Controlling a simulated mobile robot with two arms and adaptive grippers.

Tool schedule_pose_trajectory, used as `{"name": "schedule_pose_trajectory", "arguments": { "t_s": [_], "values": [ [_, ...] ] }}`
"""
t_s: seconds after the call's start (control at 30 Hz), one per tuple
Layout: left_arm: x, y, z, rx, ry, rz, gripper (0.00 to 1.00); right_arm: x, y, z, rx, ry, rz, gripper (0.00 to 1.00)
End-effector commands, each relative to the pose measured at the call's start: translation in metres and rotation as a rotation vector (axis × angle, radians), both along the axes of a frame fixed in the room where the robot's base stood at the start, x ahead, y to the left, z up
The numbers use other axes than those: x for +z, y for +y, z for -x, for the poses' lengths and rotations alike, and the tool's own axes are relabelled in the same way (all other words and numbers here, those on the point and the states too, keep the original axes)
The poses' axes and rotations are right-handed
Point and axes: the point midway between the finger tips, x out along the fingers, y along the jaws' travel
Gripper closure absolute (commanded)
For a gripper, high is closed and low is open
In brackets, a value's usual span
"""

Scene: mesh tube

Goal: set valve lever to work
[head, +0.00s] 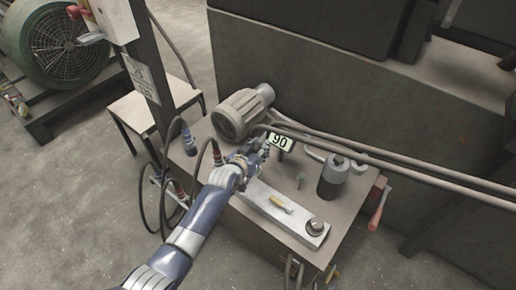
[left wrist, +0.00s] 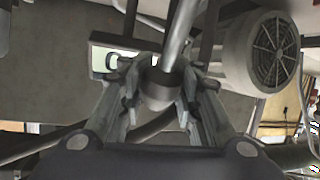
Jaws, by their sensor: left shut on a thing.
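In the left wrist view the two fingers of my left gripper (left wrist: 158,92) are on either side of the rounded grey end of a metal rod (left wrist: 178,38), which looks like the valve lever. The gripper is shut on it. The valve body and any work marking are hidden or too small to tell in the head view. My right gripper is in neither view.
A motor (head: 240,113) stands just behind the gripper and also shows in the left wrist view (left wrist: 262,52). Hoses (head: 400,170) cross behind.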

Motion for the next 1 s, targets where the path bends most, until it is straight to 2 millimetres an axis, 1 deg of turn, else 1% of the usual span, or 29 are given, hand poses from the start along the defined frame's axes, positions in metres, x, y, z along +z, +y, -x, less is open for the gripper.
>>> {"name": "schedule_pose_trajectory", "arguments": {
  "t_s": [0.2,0.43,0.47,0.5,0.53,0.57,0.87,1.0],
  "values": [
    [-0.0014,-0.0019,0.0005,-0.002,0.002,0.000,1.00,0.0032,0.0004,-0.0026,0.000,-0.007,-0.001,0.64],
    [-0.0013,-0.0022,0.0008,-0.003,0.002,0.001,1.00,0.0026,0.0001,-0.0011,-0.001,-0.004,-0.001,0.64],
    [-0.0013,-0.0022,0.0008,-0.003,0.002,0.001,0.67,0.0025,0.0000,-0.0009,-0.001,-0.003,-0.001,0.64],
    [-0.0013,-0.0022,0.0008,-0.003,0.002,0.001,0.57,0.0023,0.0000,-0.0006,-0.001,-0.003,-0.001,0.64],
    [-0.0012,-0.0022,0.0007,-0.003,0.002,0.001,0.51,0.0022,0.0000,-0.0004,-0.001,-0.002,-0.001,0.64],
    [-0.0011,-0.0021,0.0007,-0.003,0.002,0.000,0.49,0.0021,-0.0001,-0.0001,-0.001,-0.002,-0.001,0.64],
    [-0.0003,-0.0011,0.0001,-0.001,0.000,0.000,0.49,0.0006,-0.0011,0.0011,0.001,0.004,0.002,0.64],
    [0.0007,0.0007,0.0040,-0.001,0.001,0.001,0.49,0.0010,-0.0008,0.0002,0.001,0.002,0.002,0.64]
  ]
}}
